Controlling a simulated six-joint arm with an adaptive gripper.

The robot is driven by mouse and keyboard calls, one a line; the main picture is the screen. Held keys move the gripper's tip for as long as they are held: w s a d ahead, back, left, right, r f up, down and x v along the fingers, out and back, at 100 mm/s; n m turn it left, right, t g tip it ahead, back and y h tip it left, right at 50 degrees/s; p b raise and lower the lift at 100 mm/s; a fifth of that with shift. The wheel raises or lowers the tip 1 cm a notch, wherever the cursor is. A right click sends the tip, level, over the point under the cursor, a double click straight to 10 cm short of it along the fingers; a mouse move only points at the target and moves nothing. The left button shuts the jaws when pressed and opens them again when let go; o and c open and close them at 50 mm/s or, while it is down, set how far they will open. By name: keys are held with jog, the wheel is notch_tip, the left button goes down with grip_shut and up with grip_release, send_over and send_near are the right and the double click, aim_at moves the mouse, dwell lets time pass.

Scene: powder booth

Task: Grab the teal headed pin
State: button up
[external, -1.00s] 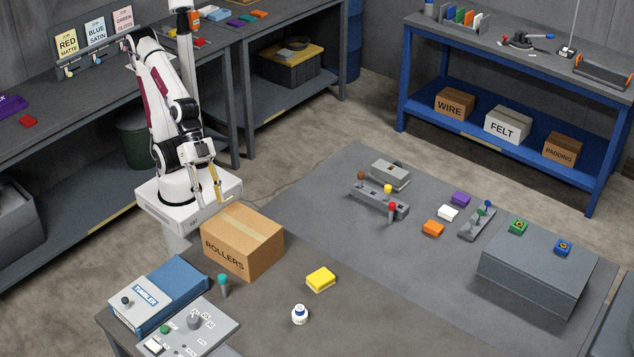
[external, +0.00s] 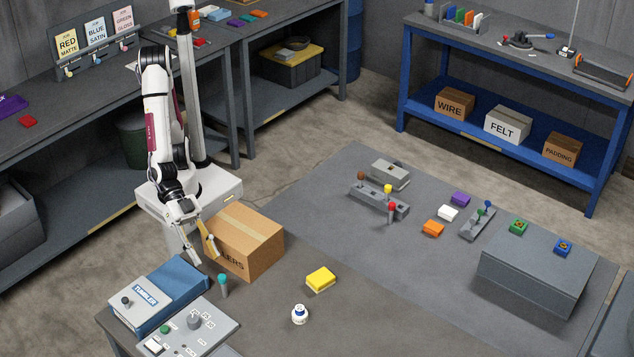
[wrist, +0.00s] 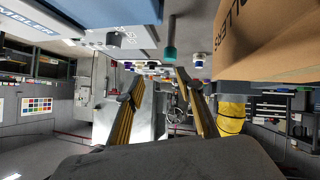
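The teal headed pin (external: 223,279) stands upright on the grey table, with its teal head on top and a grey shaft below. It lies between the ROLLERS box and the blue TUMBLER unit. It also shows in the wrist view (wrist: 170,52), just beyond my fingertips. My gripper (external: 205,260) is open and empty, in front of the box's left side, a little behind and left of the pin. In the wrist view my gripper (wrist: 160,76) shows two yellow-lined fingers spread apart, and the pin head is not between them.
The ROLLERS cardboard box (external: 245,240) stands close on the right of my gripper. The blue TUMBLER unit (external: 165,290) and a control panel (external: 215,325) are to the left and front.

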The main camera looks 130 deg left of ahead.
aim_at(222, 280)
jog(key=f, duration=0.1)
jog(key=f+t+y, duration=0.1)
jog(key=f, duration=0.1)
jog(key=shift+d+y, duration=0.3)
jog(key=shift+d, duration=0.1)
jog(key=shift+s+f+t+y, duration=0.25)
jog(key=shift+f+t+y, duration=0.05)
jog(key=shift+f+y, duration=0.25)
jog(key=shift+s+a+f+t+y, duration=0.2)
jog(key=shift+s+f+t+y, duration=0.05)
jog(key=shift+t+y, duration=0.2)
jog(key=shift+x, duration=1.3)
jog(key=shift+x, duration=2.6)
jog(key=shift+a, duration=0.15)
